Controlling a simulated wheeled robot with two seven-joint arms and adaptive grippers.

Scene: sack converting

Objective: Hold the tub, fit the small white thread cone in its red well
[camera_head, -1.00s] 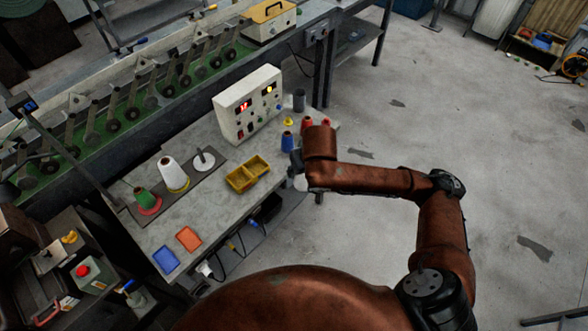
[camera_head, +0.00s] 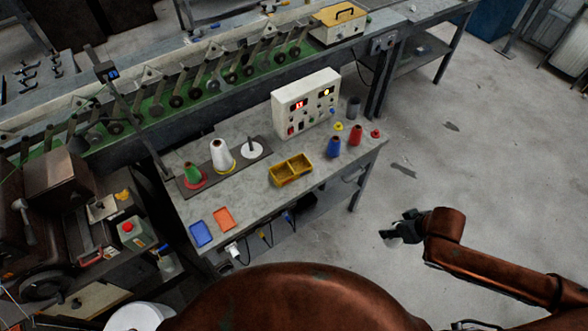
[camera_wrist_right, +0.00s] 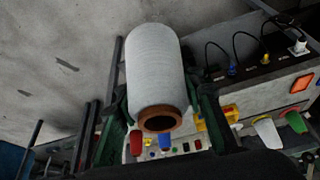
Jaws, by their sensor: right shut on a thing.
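My right gripper (camera_head: 392,236) is off the table's right front corner, over the floor. In the right wrist view its fingers (camera_wrist_right: 162,100) are shut on the white thread cone (camera_wrist_right: 157,62), one on each side, with its brown open end toward the camera. A yellow two-compartment tub (camera_head: 290,169) sits on the table, well left of the gripper and apart from it. I cannot make out a red well in it. A red disc (camera_head: 204,181) lies under a green cone (camera_head: 192,173). My left gripper is not in view.
Blue (camera_head: 333,147) and red (camera_head: 355,135) cones stand at right, before a control box (camera_head: 305,103). Blue (camera_head: 201,234) and orange (camera_head: 224,218) trays lie at front left.

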